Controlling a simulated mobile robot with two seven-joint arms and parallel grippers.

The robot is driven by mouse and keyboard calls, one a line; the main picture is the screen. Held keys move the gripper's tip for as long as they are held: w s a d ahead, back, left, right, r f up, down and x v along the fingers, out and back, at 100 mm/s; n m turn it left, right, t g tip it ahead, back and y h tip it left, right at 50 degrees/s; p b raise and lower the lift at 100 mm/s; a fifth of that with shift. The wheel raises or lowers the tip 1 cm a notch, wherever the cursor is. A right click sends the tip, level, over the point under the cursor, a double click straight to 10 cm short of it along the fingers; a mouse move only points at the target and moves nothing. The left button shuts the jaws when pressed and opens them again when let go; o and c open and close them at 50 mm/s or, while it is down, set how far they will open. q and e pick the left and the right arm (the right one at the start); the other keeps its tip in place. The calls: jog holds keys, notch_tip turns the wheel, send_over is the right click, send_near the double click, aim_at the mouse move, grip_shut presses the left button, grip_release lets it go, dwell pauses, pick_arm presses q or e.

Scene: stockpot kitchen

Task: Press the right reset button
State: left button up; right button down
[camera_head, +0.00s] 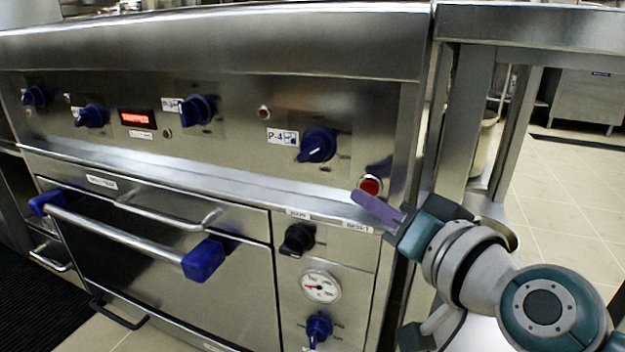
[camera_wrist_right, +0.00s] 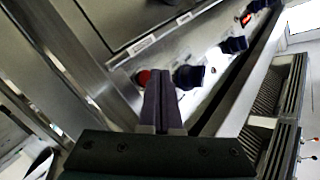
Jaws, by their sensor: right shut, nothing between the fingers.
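A round red button (camera_head: 370,185) sits on the steel front panel at its right end, below and right of the P-4 knob. It also shows in the right wrist view (camera_wrist_right: 143,77), partly hidden by the fingers. My right gripper (camera_head: 362,198) is shut and empty. Its purple fingertips are close to the lower left edge of the button in the head view; I cannot tell whether they touch it. In the wrist view the closed fingers (camera_wrist_right: 161,78) lie just right of the button. My left gripper is out of view.
Blue knobs, such as the P-4 knob (camera_head: 317,145), stick out along the panel. A ledge (camera_head: 230,185) runs below them. Below are a black knob (camera_head: 298,239), a gauge (camera_head: 321,286) and the oven handle (camera_head: 120,236). A steel table leg (camera_head: 466,120) stands at the right.

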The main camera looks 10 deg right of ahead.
jog(key=shift+w, duration=0.1)
dwell(0.6)
jog(key=shift+w+d, duration=0.25)
jog(key=shift+w+d, duration=0.1)
jog(key=shift+w, duration=0.1)
dwell(0.4)
jog(key=shift+d+f+b, duration=0.2)
jog(key=shift+f+b, duration=0.05)
jog(key=shift+b, duration=0.05)
dwell(0.8)
